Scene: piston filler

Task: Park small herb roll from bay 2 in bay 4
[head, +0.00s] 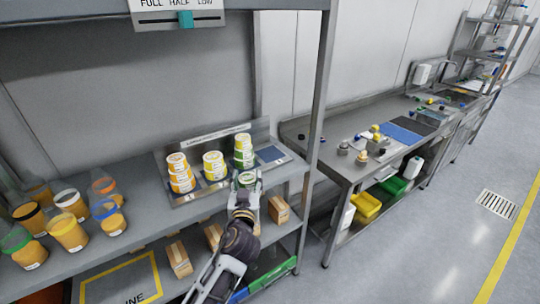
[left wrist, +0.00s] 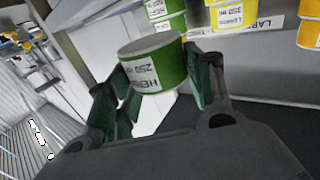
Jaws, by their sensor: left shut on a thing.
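My left gripper (head: 246,187) is shut on a green herb roll (head: 247,178) with a pale top, held in front of the label rack (head: 188,198). In the left wrist view the roll (left wrist: 152,62) sits between both fingers, slightly tilted, its label partly readable as herb, 250 ml. On the rack, from left to right, stand an orange stack (head: 181,174), a yellow stack (head: 214,166) and a green stack (head: 244,151). The rightmost bay (head: 271,154) is a dark, empty pad. Bay numbers are not readable. My right gripper is not in view.
Several filled jars (head: 68,232) stand on the shelf at left. Small wooden-looking blocks (head: 179,259) lie on the lower level. A shelf post (head: 318,90) rises right of the rack. A steel bench (head: 345,130) with small parts stands further right.

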